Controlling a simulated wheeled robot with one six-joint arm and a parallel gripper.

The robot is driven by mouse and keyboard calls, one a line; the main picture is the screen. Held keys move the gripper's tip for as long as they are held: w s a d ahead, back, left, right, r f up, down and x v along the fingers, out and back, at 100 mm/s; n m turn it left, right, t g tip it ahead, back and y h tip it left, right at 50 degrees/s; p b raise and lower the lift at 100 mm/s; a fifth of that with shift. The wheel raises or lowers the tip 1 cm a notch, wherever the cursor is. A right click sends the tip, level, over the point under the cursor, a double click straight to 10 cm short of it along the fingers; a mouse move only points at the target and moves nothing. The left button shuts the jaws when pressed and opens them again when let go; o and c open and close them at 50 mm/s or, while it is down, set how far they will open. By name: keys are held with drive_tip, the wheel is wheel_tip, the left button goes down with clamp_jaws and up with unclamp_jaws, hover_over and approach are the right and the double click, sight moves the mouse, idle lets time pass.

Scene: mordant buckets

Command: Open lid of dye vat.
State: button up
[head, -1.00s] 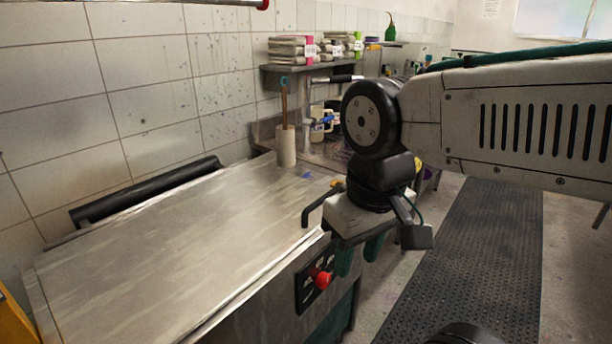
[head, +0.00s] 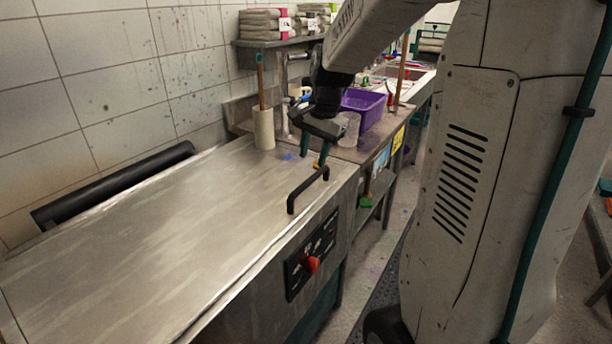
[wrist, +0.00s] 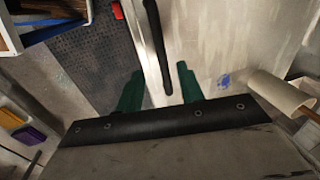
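The dye vat is a long steel box with a flat steel lid (head: 150,240), which lies shut. A black bar handle (head: 292,200) stands up at the lid's front edge; it also shows in the wrist view (wrist: 156,45). My gripper (head: 312,160) hangs over the lid's right end, beside and above the handle's far end. In the wrist view my gripper (wrist: 159,70) has its two green fingers wide apart. The handle's end appears between them, but whether it is at fingertip depth I cannot tell. Nothing is held.
A control panel (head: 298,272) with a red knob (head: 311,265) is on the vat's front. A purple tub (head: 364,108) sits on the bench beyond. A black roller (head: 115,186) lies along the wall.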

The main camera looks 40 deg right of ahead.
sight(308, 181)
drive_tip(key=f, duration=0.2)
drive_tip(key=w+f, duration=0.1)
drive_tip(key=f, duration=0.5)
drive_tip(key=shift+w, duration=0.4)
clamp_jaws()
